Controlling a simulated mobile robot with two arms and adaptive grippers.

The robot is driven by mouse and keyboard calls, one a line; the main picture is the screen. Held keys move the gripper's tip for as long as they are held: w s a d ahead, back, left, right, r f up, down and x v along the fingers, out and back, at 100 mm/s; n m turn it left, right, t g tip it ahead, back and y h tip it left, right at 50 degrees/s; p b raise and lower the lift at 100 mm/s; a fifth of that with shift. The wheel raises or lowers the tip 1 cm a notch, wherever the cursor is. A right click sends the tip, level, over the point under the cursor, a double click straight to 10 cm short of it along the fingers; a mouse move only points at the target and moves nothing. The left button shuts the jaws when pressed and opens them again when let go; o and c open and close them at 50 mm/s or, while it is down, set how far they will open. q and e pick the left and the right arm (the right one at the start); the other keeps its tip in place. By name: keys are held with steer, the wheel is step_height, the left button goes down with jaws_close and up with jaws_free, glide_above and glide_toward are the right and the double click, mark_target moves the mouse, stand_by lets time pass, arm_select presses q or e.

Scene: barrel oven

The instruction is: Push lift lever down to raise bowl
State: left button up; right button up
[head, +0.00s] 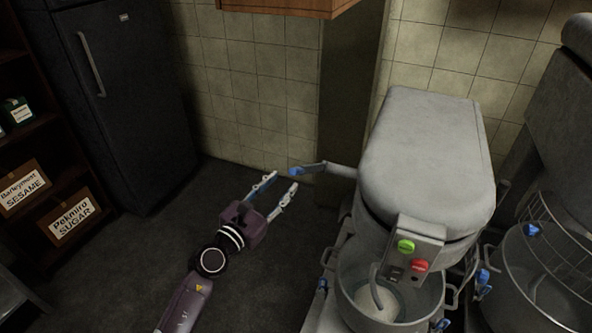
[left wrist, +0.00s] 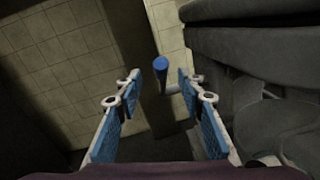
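The lift lever (head: 326,167) sticks out leftward from the side of the grey mixer (head: 425,150) and ends in a blue grip (head: 296,171). The metal bowl (head: 352,270) sits under the mixer head with pale contents and a hook in it. My left gripper (head: 283,181) is open, with its fingertips just left of and near the blue grip. In the left wrist view the blue grip (left wrist: 161,68) appears between the two open fingers (left wrist: 158,84), beyond or at their tips. I cannot tell whether they touch it. My right gripper is not in view.
A second mixer with a wire guard (head: 555,240) stands at the right. A dark fridge (head: 120,100) and a shelf with boxes (head: 70,218) are at the left. The floor (head: 130,265) around my left arm is clear.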

mark_target(296, 170)
arm_select(q)
steer(key=x, duration=0.8)
steer(key=shift+s+f+b, duration=0.1)
steer(key=shift+b, duration=0.3)
jaws_close()
